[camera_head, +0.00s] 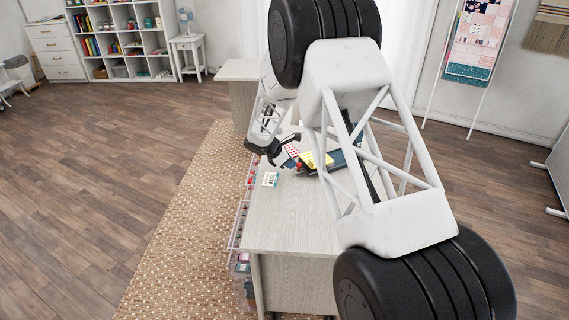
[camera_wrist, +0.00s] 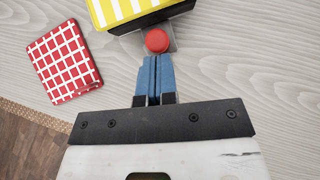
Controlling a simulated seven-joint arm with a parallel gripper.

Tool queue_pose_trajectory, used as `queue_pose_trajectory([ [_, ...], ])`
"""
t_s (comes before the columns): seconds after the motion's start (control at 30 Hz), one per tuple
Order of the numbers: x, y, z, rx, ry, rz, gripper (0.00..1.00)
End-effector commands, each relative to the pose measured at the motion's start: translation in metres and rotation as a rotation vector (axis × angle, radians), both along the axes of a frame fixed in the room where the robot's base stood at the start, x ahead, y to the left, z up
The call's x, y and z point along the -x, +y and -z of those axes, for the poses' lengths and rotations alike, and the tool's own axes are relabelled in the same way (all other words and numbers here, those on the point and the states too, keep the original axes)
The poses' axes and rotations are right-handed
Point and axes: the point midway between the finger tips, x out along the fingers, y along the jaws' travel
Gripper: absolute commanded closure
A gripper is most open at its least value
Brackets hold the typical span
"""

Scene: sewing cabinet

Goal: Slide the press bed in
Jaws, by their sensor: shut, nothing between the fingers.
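The press bed shows in the wrist view as a dark slab (camera_wrist: 150,18) at the top, with a round red knob (camera_wrist: 157,40) on a grey plate at its near end. A yellow-and-white striped piece (camera_wrist: 128,8) lies on the slab. My gripper (camera_wrist: 155,60) has its blue fingers together, with nothing between them. The tips are just short of the knob on its near side; I cannot tell whether they touch it. In the head view the yellow piece (camera_head: 318,160) shows on the table beside a dark blue body, partly hidden by my arm. The rest of the press is cut off or hidden.
A red-and-white checked pad (camera_wrist: 65,62) lies on the pale wooden table (camera_wrist: 255,80), left of the knob. A small pale card (camera_head: 270,179) lies near the table's left edge. Clear drawers (camera_head: 238,225) stand along that side. The table's near part is clear.

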Motion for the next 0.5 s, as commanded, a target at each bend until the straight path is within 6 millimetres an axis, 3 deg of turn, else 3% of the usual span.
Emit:
queue_pose_trajectory([
  [0.5, -0.0028, -0.0056, 0.0004, 0.000, -0.001, 0.001, 1.00],
])
